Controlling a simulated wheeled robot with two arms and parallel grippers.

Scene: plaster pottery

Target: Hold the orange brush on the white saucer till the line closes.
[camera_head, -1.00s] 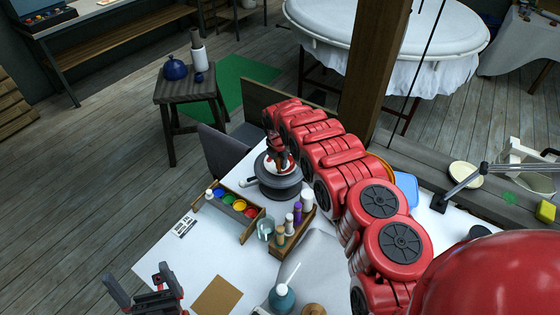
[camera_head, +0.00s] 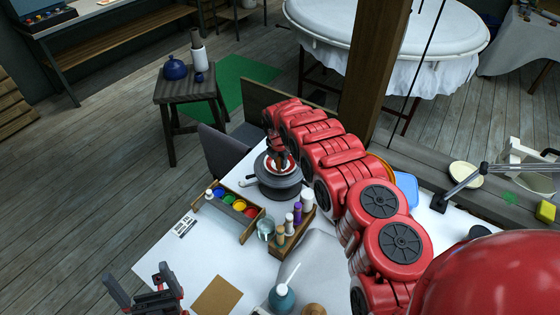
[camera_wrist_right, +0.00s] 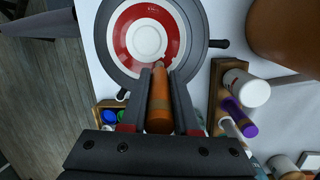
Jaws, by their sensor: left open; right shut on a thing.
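The white saucer (camera_wrist_right: 119,26) sits on the dark round wheel (camera_wrist_right: 200,58) in the right wrist view, with a broad red ring (camera_wrist_right: 125,40) around its pale centre. The ring looks nearly continuous; a small pale notch shows at its lower left, and the brush covers part of it. My right gripper (camera_wrist_right: 160,80) is shut on the orange brush (camera_wrist_right: 159,105), whose tip reaches the ring's near side. The saucer also shows under that gripper in the head view (camera_head: 263,167). My left gripper (camera_head: 143,283) is open and empty at the lower left.
A paint rack (camera_head: 235,210) with several coloured pots stands left of the wheel. A bottle box (camera_head: 293,238) and a glass jar (camera_head: 266,229) stand in front. A brown board (camera_head: 217,295) and a teal bottle (camera_head: 282,298) are nearer.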

